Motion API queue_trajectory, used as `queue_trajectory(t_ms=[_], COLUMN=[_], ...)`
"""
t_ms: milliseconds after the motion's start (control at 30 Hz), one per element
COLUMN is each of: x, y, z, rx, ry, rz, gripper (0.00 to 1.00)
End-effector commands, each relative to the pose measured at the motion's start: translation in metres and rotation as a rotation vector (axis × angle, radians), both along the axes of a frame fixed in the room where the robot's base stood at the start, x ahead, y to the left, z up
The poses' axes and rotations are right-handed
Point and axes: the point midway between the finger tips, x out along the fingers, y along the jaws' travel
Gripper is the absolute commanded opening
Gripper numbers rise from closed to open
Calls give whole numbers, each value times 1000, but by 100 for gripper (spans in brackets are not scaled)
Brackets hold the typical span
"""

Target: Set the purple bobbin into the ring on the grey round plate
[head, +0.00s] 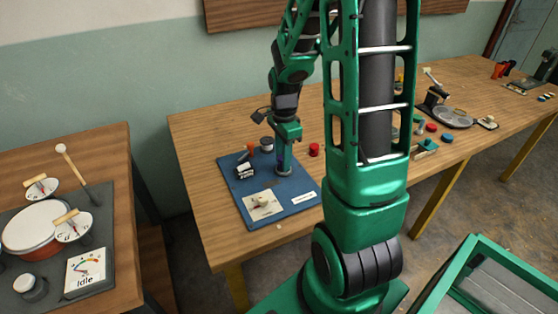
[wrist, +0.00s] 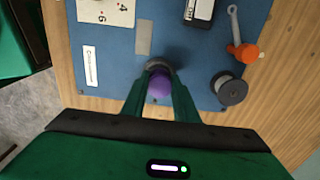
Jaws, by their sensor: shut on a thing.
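The purple bobbin (wrist: 160,86) is between my gripper's fingers in the wrist view, and my gripper (wrist: 158,96) is shut on it. A grey round piece (wrist: 157,64) shows just beyond the bobbin, on the blue mat; it looks like the round plate, partly hidden by the bobbin and fingers. I cannot tell whether the bobbin touches it or sits inside a ring. In the head view my gripper (head: 284,164) points down low over the right part of the blue mat (head: 238,190), with the bobbin mostly hidden there.
A dark grey spool (wrist: 230,88) and an orange-ended tool (wrist: 245,52) lie near the gripper. A black-and-white box (head: 245,170), a white card (head: 262,205) and a white label (head: 304,197) are on the mat. A red cylinder (head: 314,149) stands just off it.

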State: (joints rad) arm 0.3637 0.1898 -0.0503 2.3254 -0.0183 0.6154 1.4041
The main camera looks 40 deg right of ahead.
Motion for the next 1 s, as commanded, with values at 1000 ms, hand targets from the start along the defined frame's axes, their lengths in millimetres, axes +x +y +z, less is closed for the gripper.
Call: queue_trajectory(t_ms=[1000], x=[2], y=[1], z=[-27], rx=[2], ry=[17], rz=[-3], gripper=[45])
